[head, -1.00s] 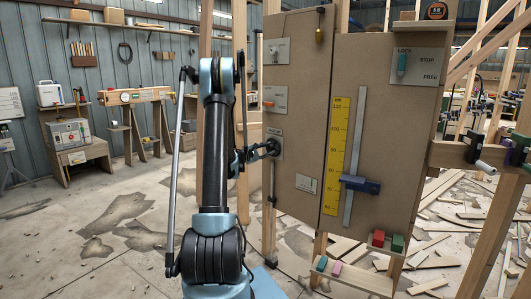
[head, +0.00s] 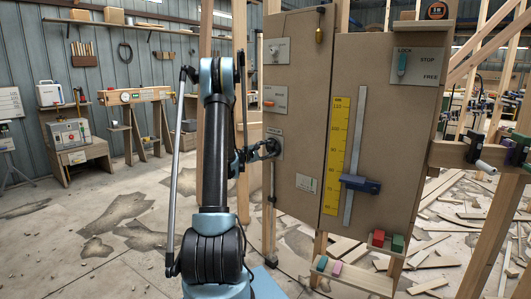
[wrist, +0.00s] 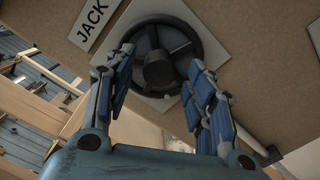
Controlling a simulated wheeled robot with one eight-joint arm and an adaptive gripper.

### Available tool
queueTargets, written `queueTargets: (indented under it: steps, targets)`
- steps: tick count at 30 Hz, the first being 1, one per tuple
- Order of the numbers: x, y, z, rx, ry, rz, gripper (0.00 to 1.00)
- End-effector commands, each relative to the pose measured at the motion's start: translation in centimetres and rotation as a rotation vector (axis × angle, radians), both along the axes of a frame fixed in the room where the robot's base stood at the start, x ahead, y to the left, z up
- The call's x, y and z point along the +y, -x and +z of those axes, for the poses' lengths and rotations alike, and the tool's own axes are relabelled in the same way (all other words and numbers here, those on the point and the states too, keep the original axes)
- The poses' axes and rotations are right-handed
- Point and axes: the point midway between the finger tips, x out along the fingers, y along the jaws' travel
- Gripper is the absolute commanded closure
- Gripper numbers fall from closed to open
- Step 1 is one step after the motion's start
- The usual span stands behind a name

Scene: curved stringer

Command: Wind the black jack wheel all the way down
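The black jack wheel (wrist: 160,58) sits on a pale plate on the brown panel, next to a white label (wrist: 96,22) reading JACK. In the head view the wheel (head: 272,147) is small and partly hidden by my gripper. My gripper (wrist: 160,82) points at the wheel with its two blue-padded fingers apart, one on each side of the hub. The fingertips overlap the lower rim in the picture. I cannot tell whether they touch it.
Red and green blocks rest on a small ledge (head: 384,250) below. Scrap wood lies on the floor at right.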

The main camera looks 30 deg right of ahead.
Motion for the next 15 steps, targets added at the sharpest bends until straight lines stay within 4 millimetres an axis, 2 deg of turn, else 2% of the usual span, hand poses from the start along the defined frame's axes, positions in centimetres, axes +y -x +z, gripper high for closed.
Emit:
queueTargets:
  steps: [8,11,15]
  targets:
    - [0.5,0.1,0.0,0.001,0.001,0.001,0.51]
    - [1.6,0.3,0.0,0.001,0.000,0.002,0.51]
    - [4.0,0.9,0.0,0.001,0.001,0.004,0.51]
